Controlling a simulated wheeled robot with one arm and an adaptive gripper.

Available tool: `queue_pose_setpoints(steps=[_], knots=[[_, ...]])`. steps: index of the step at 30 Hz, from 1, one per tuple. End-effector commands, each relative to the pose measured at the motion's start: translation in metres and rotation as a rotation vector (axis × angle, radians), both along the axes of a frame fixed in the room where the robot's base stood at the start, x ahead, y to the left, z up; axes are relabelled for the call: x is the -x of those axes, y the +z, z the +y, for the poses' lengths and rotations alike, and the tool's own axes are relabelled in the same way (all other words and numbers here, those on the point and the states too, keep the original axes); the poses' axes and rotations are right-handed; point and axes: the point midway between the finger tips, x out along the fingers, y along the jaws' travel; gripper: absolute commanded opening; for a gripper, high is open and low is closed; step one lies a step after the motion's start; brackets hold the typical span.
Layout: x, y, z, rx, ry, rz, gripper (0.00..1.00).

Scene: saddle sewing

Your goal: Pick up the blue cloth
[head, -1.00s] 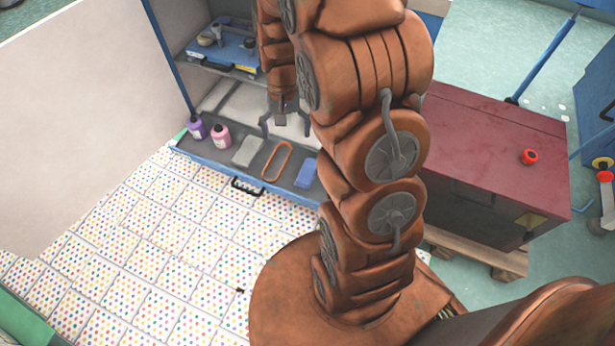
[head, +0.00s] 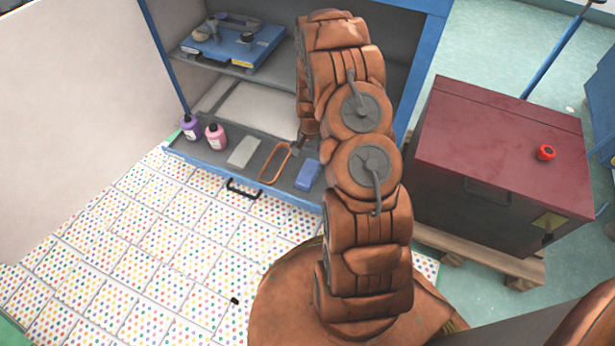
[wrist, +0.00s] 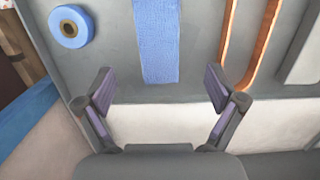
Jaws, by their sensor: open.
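The blue cloth (head: 308,174) lies flat on the grey drawer tray (head: 217,161), beside an orange loop, in the head view. In the wrist view the blue cloth (wrist: 158,42) is a textured strip at the top middle, its upper end cut off by the frame. My gripper (wrist: 160,84) is open and empty, its two fingers apart on either side of the cloth's near end in the picture. The gap to the cloth cannot be judged. In the head view my arm hides most of the gripper.
The orange loop (head: 275,163), a grey block (head: 243,152), a pink bottle (head: 216,136) and a purple bottle (head: 190,127) stand or lie on the tray. A blue roll (wrist: 71,27) is left of the cloth in the wrist view. A dark red box (head: 500,150) stands right.

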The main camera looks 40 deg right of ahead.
Motion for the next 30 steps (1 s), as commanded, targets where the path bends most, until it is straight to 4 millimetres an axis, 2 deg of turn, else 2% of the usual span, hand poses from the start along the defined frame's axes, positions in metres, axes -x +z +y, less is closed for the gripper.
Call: queue_pose_setpoints(steps=[6,14,21,24,30], knots=[[0.002,-0.022,0.001,-0.001,-0.004,0.002,0.94],[0.004,-0.041,0.003,-0.001,-0.003,0.004,0.94],[0.006,-0.073,0.006,-0.002,-0.003,0.003,0.94],[0.006,-0.079,0.006,-0.001,-0.003,0.001,0.94],[0.006,-0.079,0.006,0.0,-0.002,0.0,0.94]])
